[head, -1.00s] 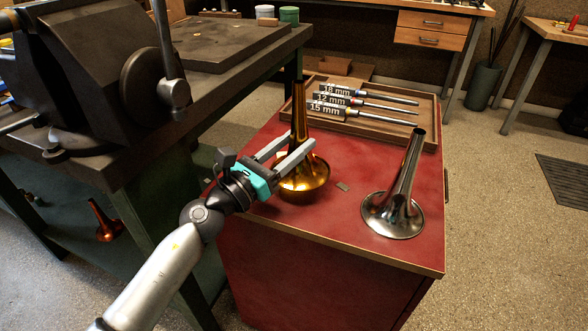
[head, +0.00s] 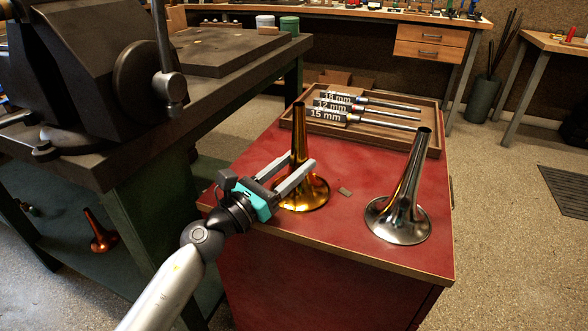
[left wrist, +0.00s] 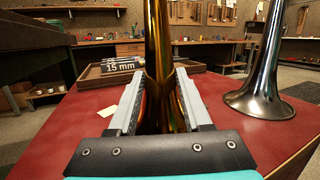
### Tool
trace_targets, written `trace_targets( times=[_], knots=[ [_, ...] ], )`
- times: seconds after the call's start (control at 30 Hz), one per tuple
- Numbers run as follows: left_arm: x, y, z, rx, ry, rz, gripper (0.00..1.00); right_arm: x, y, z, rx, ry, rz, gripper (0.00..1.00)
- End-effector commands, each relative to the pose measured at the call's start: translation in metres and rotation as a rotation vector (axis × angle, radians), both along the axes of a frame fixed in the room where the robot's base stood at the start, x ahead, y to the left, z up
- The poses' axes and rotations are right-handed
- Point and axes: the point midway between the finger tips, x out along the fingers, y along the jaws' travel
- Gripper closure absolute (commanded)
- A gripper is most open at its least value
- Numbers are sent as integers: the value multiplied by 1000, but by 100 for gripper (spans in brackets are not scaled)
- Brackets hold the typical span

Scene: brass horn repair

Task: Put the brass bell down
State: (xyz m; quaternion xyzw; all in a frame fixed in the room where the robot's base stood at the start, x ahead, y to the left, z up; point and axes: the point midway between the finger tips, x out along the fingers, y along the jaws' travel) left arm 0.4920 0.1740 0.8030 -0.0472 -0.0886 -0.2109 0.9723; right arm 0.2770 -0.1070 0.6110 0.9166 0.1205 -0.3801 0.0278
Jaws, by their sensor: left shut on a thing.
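The brass bell (head: 299,142) stands upright on the red cabinet top (head: 345,230), left of the middle, with its flared rim down and seemingly touching the surface. My left gripper (head: 298,163) is shut on the bell's stem above the flare, one finger on each side. In the left wrist view the brass bell (left wrist: 158,45) rises between the two fingers of the left gripper (left wrist: 160,76); its rim is hidden there. My right gripper is not in view.
A silver bell (head: 405,185) stands to the right on the same top. Behind is a wooden tray (head: 425,140) with several labelled mandrels (head: 375,118). A small tag (head: 345,192) lies between the bells. A dark bench with a vise (head: 95,85) is at left; a copper bell (head: 101,235) is below it.

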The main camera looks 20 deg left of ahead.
Motion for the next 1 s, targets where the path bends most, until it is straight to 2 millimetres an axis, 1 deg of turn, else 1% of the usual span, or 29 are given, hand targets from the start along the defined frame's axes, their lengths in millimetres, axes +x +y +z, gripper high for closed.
trace_targets(
  times=[0.03, 0.27, 0.3, 0.53, 0.57, 0.83, 0.93, 1.0],
  knots=[
    [0, 0, -3, -2, 5, 0, 100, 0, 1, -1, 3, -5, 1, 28],
    [0, 0, -4, -3, 9, -2, 100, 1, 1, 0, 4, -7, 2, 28],
    [0, 0, -5, -3, 12, -2, 46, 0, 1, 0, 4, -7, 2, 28],
    [0, 0, -4, -2, 8, -1, 21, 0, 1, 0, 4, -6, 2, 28],
    [0, 0, -4, -2, 7, -1, 19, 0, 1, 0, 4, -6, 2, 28],
    [-1, 0, -3, -1, 6, -1, 19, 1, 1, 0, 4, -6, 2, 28],
    [-6, 2, -5, -1, 6, -1, 19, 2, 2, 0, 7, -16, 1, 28],
    [-13, 5, -7, -2, 9, -2, 19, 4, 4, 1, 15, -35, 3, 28]
  ],
)
